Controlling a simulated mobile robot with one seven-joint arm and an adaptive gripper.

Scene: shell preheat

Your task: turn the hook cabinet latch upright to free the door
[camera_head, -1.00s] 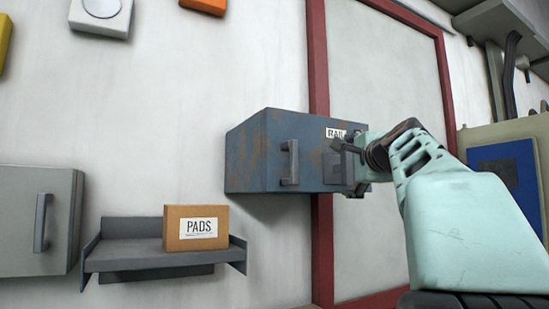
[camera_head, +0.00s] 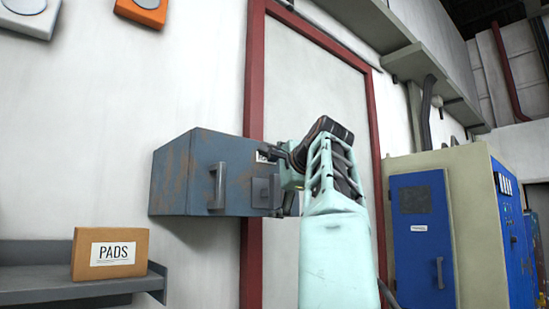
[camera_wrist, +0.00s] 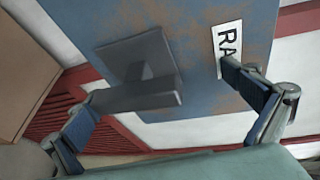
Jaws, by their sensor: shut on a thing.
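The rusty blue-grey cabinet (camera_head: 180,175) hangs on the wall with its door closed and a grey bar handle (camera_head: 218,187) on its front. The hook latch (camera_head: 263,192) is a dark grey plate and lever near the door's right edge, below a partly hidden label. In the wrist view the latch lever (camera_wrist: 135,95) lies between the fingers, lying across the picture. My gripper (camera_wrist: 160,88) is at the door front, shut on the latch, with its left finger close to the lever's end and its right finger over the label. The exact contact is hard to see.
A grey shelf (camera_head: 60,290) with a PADS box (camera_head: 110,253) is at lower left. A red-framed panel (camera_head: 254,90) stands behind the cabinet and my arm. A beige and blue electrical cabinet (camera_head: 470,220) stands at right.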

